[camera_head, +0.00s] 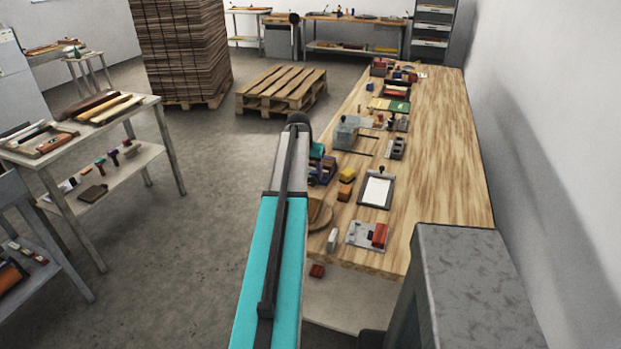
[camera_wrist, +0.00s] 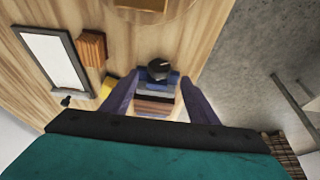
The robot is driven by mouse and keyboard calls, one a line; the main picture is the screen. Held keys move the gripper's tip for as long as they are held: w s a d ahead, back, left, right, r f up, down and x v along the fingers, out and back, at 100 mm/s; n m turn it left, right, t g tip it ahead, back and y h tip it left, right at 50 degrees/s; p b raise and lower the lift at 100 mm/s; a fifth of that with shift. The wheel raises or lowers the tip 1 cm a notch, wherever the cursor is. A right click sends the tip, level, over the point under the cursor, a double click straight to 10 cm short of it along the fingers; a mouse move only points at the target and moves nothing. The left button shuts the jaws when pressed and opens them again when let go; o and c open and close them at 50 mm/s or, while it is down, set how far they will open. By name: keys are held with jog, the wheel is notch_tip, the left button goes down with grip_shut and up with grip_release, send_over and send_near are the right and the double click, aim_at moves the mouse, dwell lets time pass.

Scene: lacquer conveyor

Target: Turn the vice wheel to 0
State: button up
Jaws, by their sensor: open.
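In the wrist view a small vice (camera_wrist: 155,105) with blue, grey and brown layers stands on the wooden bench. A dark round wheel (camera_wrist: 158,69) sits at its far end. Any marks on the wheel are too small to read. My gripper (camera_wrist: 161,82) is open, with one purple-grey finger on each side of the vice and wheel. I cannot tell whether the fingers touch it. The lower part of the vice is hidden by my gripper body. In the head view my arm hides most of this spot at the bench's left edge.
The bench (camera_head: 445,150) holds a framed white sheet (camera_head: 376,191), an orange block (camera_head: 345,192), a grey box (camera_head: 346,135) and a red block on a plate (camera_head: 366,234). Its right side is clear. A pallet (camera_head: 282,92) and a tool table (camera_head: 85,125) stand on the floor to the left.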

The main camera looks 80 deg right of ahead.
aim_at(311, 178)
jog(key=shift+p+x, duration=0.65)
jog(key=shift+x, duration=2.1)
jog(key=c, duration=1)
jog(key=shift+s+a, duration=0.1)
jog(key=shift+a, duration=0.25)
jog(key=shift+c, duration=0.2)
jog(key=shift+d, duration=0.25)
